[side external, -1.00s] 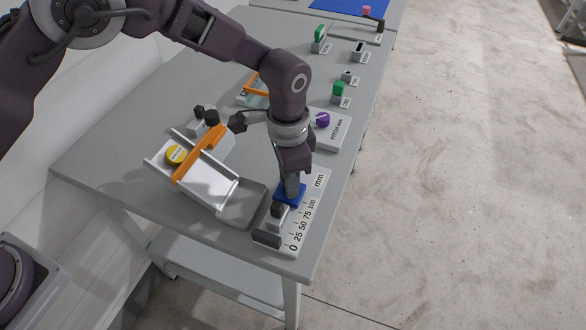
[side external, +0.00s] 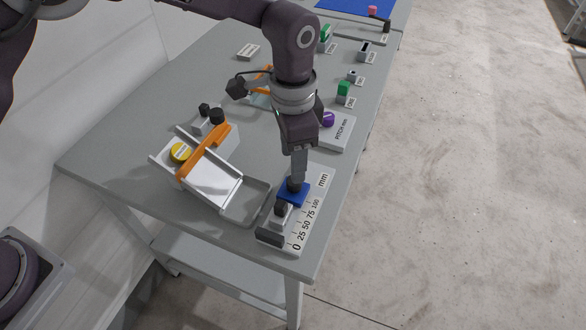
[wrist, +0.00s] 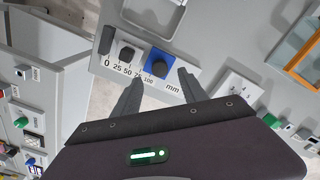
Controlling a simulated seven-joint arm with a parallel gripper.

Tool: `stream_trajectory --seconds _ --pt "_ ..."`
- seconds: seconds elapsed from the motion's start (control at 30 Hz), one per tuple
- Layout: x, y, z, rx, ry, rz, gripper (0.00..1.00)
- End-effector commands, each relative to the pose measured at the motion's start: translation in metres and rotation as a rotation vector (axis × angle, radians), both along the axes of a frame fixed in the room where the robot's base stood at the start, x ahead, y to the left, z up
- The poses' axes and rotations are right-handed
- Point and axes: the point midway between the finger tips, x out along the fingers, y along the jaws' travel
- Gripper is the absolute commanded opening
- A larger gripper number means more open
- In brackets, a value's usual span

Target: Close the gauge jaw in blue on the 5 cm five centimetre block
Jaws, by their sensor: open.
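The gauge (side external: 318,186) is a pale base with a mm scale at the near end of the table. Its blue jaw (side external: 292,187) carries a dark knob and also shows in the wrist view (wrist: 150,60). A pale block with a dark knob (side external: 281,208) sits between the blue jaw and the dark fixed jaw (side external: 269,239) at the 0 end. The block's knob shows in the wrist view (wrist: 126,54). The blue jaw is close beside the block; I cannot tell whether they touch. My gripper (wrist: 160,76) is open and empty, above the blue jaw, its fingertips spread around the knob in view.
A grey tray (side external: 246,208) and a sloped white chute with an orange bar (side external: 204,150) stand left of the gauge. A PITCH mm plate with a purple knob (side external: 328,119) is behind. The table edge is close on the right.

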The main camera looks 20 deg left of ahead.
Motion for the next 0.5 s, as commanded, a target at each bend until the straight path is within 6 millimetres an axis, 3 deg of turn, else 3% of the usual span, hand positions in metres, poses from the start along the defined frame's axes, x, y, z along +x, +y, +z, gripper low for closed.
stream_trajectory --seconds 0.37,0.5 --pt "-0.0002 0.0000 0.0073 0.001 0.001 0.028 0.50" --pt "0.0006 -0.0012 0.0105 0.000 0.001 0.396 0.50"
